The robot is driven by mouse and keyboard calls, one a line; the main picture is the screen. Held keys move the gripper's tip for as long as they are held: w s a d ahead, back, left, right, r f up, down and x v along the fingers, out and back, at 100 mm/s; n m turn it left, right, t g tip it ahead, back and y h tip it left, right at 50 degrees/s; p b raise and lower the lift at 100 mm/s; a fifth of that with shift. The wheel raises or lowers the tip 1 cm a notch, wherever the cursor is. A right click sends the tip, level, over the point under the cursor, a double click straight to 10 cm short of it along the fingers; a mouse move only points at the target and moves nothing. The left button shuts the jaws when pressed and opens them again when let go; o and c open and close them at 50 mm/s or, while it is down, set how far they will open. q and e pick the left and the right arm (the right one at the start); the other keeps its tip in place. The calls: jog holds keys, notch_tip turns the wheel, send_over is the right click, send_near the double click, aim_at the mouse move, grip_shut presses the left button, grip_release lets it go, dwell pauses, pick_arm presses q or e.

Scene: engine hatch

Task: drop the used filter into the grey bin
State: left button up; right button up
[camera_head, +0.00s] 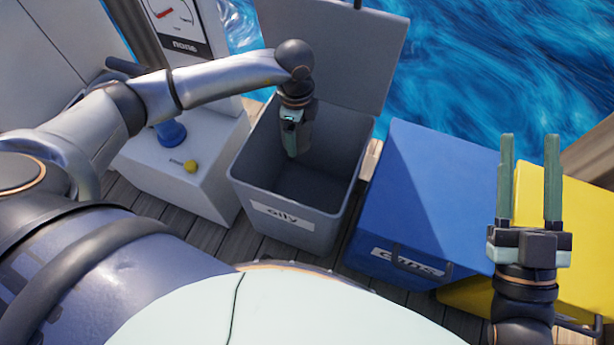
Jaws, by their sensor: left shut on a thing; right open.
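The grey bin (302,228), labelled "oily", stands open on the deck in the middle of the head view, its lid (345,55) tilted back. My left gripper (297,150) reaches in from the left and points down inside the bin's mouth, away from the front wall. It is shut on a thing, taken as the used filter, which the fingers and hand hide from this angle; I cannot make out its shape. The bin's visible inside looks dark and empty. My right gripper (530,145) is open and empty, fingers pointing up, at the right over the blue and yellow boxes.
A closed blue box (420,190) stands right of the bin, with a yellow box (580,235) beyond it. Water lies behind the deck.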

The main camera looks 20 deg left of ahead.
jog(key=shift+s+r, duration=0.1)
pick_arm(q)
jog(key=o, duration=1.5)
jog(key=shift+r, duration=0.1)
jog(key=shift+r, duration=0.2)
notch_tip(320, 180, up, 6)
jog(key=shift+r+p, duration=0.15)
jog(key=shift+p, duration=0.9)
notch_tip(320, 180, up, 6)
jog(key=shift+f+p, duration=0.15)
jog(key=shift+p, duration=0.45)
pick_arm(e)
notch_tip(320, 180, down, 18)
jog(key=w+d+m+g+h, duration=0.1)
jog(key=m+g+h, duration=0.3)
jog(key=g, duration=0.3)
jog(key=shift+h, duration=0.4)
